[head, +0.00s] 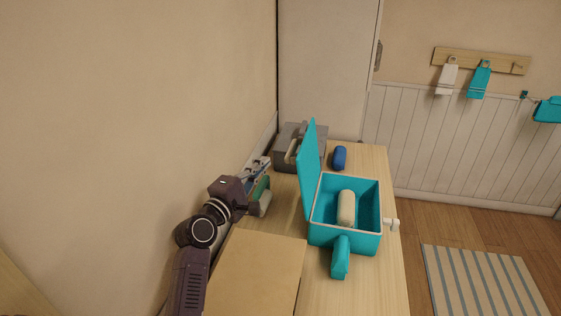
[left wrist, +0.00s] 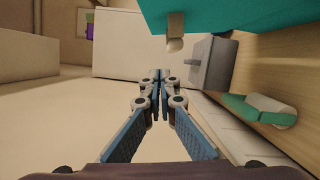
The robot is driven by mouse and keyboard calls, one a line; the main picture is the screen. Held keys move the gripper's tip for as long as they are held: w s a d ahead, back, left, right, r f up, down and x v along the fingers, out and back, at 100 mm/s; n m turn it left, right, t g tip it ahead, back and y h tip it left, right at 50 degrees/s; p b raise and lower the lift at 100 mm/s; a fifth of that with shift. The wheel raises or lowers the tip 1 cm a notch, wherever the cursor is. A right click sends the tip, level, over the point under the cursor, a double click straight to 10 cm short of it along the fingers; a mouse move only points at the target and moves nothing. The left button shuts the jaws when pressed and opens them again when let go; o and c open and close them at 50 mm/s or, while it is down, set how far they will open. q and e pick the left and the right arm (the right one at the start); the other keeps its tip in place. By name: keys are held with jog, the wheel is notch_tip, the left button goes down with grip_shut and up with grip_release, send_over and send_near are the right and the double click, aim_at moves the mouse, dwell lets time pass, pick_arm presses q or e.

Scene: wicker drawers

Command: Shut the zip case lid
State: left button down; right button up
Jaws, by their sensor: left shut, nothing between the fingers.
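The teal zip case (head: 345,238) stands on the wooden table with its top open. Its lid (head: 309,170) stands up on the case's left side, leaning slightly left. A cream rounded object (head: 346,208) lies inside the case. My left gripper (head: 262,163) is shut and empty, left of the lid and apart from it, over the table's wall side. In the left wrist view the closed fingertips (left wrist: 161,75) point ahead, and the lid (left wrist: 240,14) crosses the top right. My right gripper is in neither view.
A grey box (head: 290,150) stands at the back left of the table, with a blue roll (head: 339,158) beside it. A green and cream item (head: 260,198) lies by the wall below my left gripper. A flat tan board (head: 255,270) covers the near left. The wall closes off the left side.

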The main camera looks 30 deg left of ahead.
pick_arm(q)
jog(key=w+f, duration=0.2)
jog(key=w, duration=0.8)
jog(key=shift+w, duration=0.15)
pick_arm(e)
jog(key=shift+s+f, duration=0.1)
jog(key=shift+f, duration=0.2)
pick_arm(q)
jog(key=shift+r, duration=0.1)
